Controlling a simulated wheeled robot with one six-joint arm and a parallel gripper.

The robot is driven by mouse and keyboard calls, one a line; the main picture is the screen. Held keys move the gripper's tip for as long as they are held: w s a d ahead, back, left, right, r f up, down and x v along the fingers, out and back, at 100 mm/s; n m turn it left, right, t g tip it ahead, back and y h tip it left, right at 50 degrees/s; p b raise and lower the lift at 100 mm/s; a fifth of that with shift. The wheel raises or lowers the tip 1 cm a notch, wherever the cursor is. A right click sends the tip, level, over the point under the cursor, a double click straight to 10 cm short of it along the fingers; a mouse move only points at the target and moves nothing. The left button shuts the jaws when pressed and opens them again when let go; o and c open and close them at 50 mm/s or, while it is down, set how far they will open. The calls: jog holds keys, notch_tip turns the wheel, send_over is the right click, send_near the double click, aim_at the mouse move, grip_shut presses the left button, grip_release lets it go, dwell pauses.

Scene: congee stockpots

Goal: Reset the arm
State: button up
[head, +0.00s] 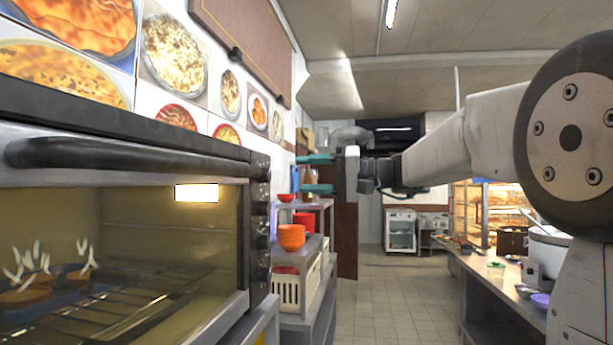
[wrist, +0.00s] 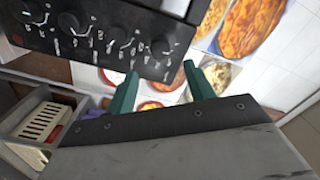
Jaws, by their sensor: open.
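My gripper (head: 316,173) is in the middle of the head view, at the end of my arm reaching in from the right. Its two teal fingers point left and stand apart with nothing between them. In the wrist view my gripper (wrist: 162,92) also shows open and empty, with food posters on the wall beyond its fingers. In the head view the fingers are right of the oven's knob panel; I cannot tell the exact gap.
A large oven (head: 130,150) with a lit window fills the left. Behind it a metal shelf (head: 300,322) holds orange bowls (head: 291,237) and a cream basket (head: 287,292). A counter (head: 490,285) with a stockpot runs along the right. The tiled floor (head: 395,300) between is clear.

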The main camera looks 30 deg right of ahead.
jog(key=s+a+f+m+g+h, duration=0.1)
jog(key=s+f+g+h, duration=0.1)
jog(key=s+f, duration=0.35)
jog(key=s+a+f+m+g+h, duration=0.1)
jog(key=s+a+f+g+h, duration=0.15)
jog(key=f, duration=0.65)
jog(key=s+a+f+m+g+h, duration=0.1)
jog(key=s+f+g+h, duration=0.1)
jog(key=s+f, duration=0.45)
jog(key=s+f+n+g+h, duration=0.1)
jog(key=s+f+h, duration=0.3)
jog(key=s, duration=0.5)
jog(key=s+f+n+g+h, duration=0.2)
jog(key=s+f+n+h, duration=0.1)
jog(key=s+f, duration=0.6)
jog(key=shift+s+d+f+h, duration=0.15)
jog(key=shift+s+f+h, duration=0.2)
jog(key=shift+h, duration=0.1)
jog(key=shift+d, duration=0.1)
